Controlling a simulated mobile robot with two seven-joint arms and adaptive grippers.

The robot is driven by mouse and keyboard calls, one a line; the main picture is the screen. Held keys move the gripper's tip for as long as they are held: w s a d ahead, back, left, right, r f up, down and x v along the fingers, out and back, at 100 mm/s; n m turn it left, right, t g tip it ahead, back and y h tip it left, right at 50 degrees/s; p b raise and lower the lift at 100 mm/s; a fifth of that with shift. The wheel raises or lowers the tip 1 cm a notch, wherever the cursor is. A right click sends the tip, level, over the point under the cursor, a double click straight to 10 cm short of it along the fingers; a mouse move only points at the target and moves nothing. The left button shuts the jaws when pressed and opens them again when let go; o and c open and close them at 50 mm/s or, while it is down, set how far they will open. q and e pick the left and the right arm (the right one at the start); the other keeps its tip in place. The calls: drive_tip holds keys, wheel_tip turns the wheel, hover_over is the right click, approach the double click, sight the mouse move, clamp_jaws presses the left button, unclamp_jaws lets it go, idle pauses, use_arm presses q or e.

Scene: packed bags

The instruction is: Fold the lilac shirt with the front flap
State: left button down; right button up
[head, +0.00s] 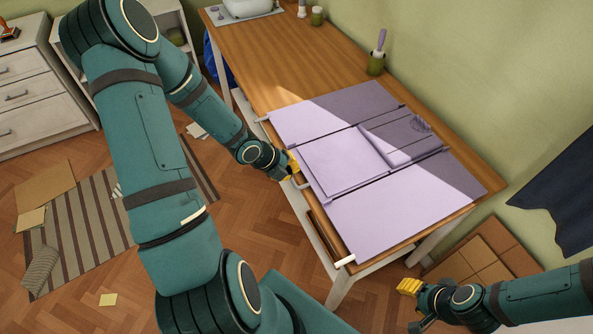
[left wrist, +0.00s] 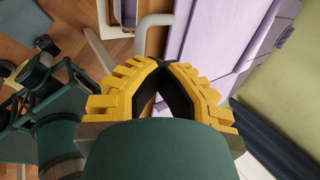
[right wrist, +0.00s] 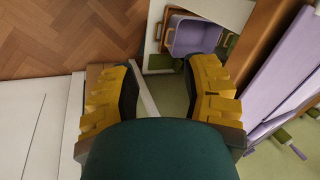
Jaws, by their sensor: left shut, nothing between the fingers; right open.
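A lilac folding board (head: 385,210) lies on the wooden table, with side panels at its far left and near right. In its middle a flat lilac panel, seemingly the front flap (head: 340,165), lies at the front edge. Lilac cloth, seemingly the shirt (head: 400,138), lies behind it, partly in shadow; I cannot tell cloth from board clearly. A pale curved handle (left wrist: 152,28) sticks out at the front edge, just beyond my left gripper (head: 292,163). That gripper is shut and empty. My right gripper (head: 410,287) is open and empty, off the table's near right corner.
A green cup (head: 376,64) with a lilac-handled tool stands behind the board. A cardboard box (head: 475,255) is on the floor by the table's right end. The right wrist view shows a lilac bin (right wrist: 195,38). The table's far left top is mostly clear.

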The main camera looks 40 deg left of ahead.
use_arm(q)
drive_tip(key=shift+r+p, duration=0.45)
drive_tip(key=shift+r, duration=0.45)
use_arm(e)
drive_tip(key=shift+r, duration=0.8)
drive_tip(key=shift+w, duration=0.1)
use_arm(q)
wheel_tip(320, 180, up, 12)
drive_tip(key=w+p, duration=0.1)
drive_tip(key=p, duration=0.9)
drive_tip(key=shift+w+d+f, duration=0.25)
drive_tip(key=shift+w+d, duration=0.05)
drive_tip(key=shift+d, duration=0.15)
use_arm(e)
wheel_tip(320, 180, up, 11)
drive_tip(key=w, duration=0.1)
drive_tip(key=shift+w+d+t, duration=0.3)
drive_tip(key=shift+w+d, duration=0.05)
